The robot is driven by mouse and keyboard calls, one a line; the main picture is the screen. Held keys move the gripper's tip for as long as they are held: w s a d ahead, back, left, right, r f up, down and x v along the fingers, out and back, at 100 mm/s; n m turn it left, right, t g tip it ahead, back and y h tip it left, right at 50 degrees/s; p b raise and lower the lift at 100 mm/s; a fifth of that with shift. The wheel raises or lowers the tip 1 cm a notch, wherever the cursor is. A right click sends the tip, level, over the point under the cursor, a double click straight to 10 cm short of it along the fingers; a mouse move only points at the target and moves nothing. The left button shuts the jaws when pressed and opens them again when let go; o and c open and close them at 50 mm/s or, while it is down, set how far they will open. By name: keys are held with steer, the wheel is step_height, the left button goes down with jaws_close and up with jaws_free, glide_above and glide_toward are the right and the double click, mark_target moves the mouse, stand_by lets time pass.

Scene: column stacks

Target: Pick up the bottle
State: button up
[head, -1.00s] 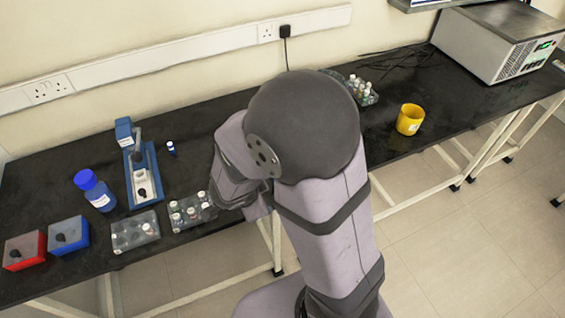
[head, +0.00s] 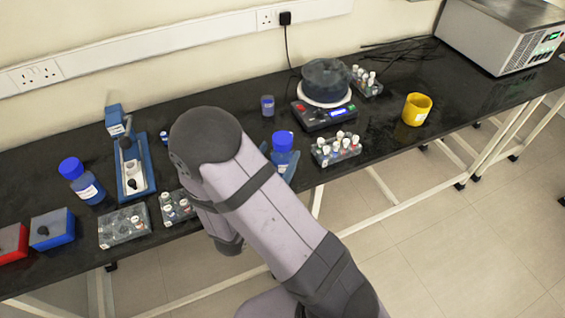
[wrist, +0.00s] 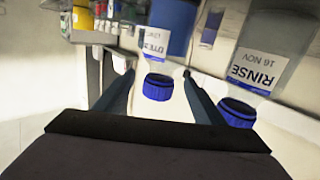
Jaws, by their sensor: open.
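A bottle with a blue screw cap (wrist: 158,87) and a white label (wrist: 153,43) appears upside down in the wrist view. It lies in the gap between the two fingers of my gripper (wrist: 159,73), which is open; I see no firm contact. In the head view a blue-capped bottle (head: 283,141) stands right of my arm, with blue-grey finger parts beside it; most of my gripper is hidden there. A second blue-capped bottle, labelled RINSE (wrist: 257,70), stands close on the right in the wrist view. Another blue bottle (head: 82,182) stands far left.
A rack of vials (head: 337,149) and a hotplate (head: 323,115) with a dark vessel stand right of the bottle. A yellow cup (head: 417,109) is farther right. A small blue jar (head: 267,106) stands behind. More racks and a blue stand (head: 130,165) are left.

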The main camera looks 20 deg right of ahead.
mark_target(288, 135)
steer(key=shift+w+d+r+t, duration=0.25)
steer(key=shift+w+t, duration=0.05)
steer(key=shift+p+x, duration=1.25)
steer(key=shift+x, duration=2.25)
steer(key=shift+f, duration=0.1)
jaws_close()
